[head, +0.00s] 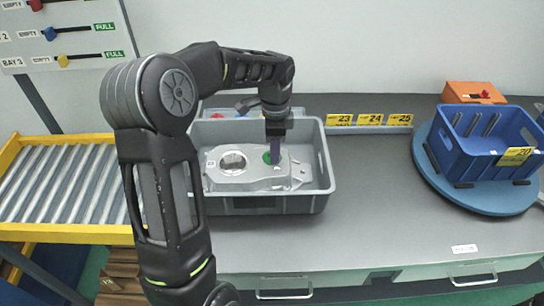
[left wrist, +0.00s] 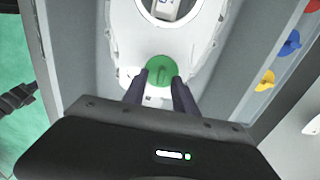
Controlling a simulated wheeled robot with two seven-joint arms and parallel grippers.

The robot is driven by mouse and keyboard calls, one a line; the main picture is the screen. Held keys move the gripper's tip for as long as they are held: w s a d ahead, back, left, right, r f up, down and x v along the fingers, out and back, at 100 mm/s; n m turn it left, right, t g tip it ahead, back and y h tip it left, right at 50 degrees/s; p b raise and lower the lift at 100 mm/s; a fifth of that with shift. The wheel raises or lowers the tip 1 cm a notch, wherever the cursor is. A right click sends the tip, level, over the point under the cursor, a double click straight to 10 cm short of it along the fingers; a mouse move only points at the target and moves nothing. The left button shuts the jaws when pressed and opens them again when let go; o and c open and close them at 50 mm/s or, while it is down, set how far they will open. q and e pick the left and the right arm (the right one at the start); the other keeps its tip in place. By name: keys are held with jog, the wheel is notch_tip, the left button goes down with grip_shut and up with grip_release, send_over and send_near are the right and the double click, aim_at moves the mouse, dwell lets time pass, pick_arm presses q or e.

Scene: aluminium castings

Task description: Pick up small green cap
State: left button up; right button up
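The small green cap (left wrist: 161,71) sits on the silvery aluminium casting (head: 235,180) in the grey crate (head: 250,206). In the head view the cap (head: 267,158) is partly hidden by my left gripper. My left gripper (left wrist: 160,84) points down at the cap, with its two dark fingers apart, one on each side of the cap's near edge. I cannot tell whether the fingers touch it. In the head view my left gripper (head: 273,160) is over the casting inside the crate. My right gripper is not in view.
Red, blue and yellow pieces (left wrist: 290,43) lie behind the crate wall. A blue bin (head: 490,150) stands on a round blue turntable (head: 480,200) at the right, with an orange box (head: 473,93) behind. A yellow-framed roller conveyor (head: 60,185) is at the left.

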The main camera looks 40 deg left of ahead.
pick_arm(q)
jog(key=shift+c, duration=0.4)
grip_shut()
